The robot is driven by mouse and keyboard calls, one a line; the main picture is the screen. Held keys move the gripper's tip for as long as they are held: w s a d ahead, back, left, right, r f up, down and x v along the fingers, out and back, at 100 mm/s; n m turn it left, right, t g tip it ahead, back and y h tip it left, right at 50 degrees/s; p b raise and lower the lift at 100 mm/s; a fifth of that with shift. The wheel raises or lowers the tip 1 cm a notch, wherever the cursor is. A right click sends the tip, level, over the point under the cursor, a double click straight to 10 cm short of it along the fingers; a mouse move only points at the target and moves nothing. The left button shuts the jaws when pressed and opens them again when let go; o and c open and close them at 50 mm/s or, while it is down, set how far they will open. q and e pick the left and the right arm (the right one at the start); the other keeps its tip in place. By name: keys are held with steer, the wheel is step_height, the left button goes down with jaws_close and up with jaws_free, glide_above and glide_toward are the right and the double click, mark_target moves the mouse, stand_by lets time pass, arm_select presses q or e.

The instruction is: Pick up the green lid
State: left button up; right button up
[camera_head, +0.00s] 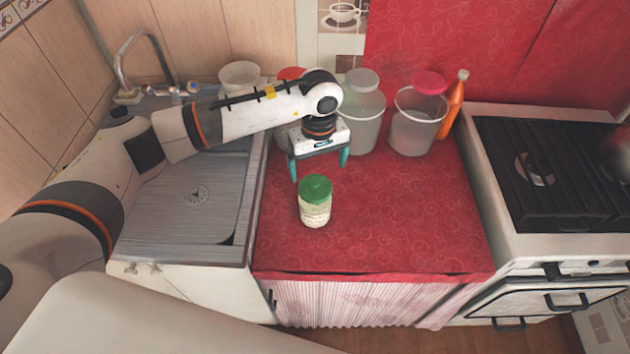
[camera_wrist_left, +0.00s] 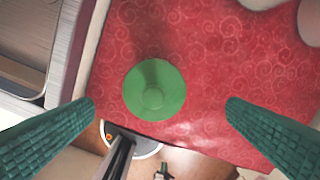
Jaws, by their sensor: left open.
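The green lid (camera_head: 315,188) sits on top of a jar (camera_head: 315,213) with pale contents, upright on the red counter cloth. In the left wrist view the lid (camera_wrist_left: 154,89) is a round green disc seen from above, between the two finger lines and ahead of the tips. It hides the jar beneath it. My left gripper (camera_head: 319,168) is open and empty, just behind and above the lid in the head view. Its teal fingers (camera_wrist_left: 160,104) stand wide apart in the wrist view and do not appear to touch the lid. My right gripper is not in view.
Behind my gripper stand several containers, including a grey-lidded one (camera_head: 362,97), a red-lidded one (camera_head: 418,118) and an orange bottle (camera_head: 453,104). A metal sink (camera_head: 190,200) is left, a stove (camera_head: 545,170) right. The red cloth (camera_head: 400,220) right of the jar is clear.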

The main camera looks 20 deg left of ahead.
mark_target(314, 179)
arm_select(q)
steer(key=shift+f, duration=0.35)
steer(key=f+p, duration=0.2)
steer(key=f, duration=0.1)
steer(key=f+p, duration=0.1)
steer(key=shift+a+f, duration=0.4)
steer(key=shift+f, duration=0.35)
steer(key=shift+c, duration=0.6)
steer(key=c, duration=0.9)
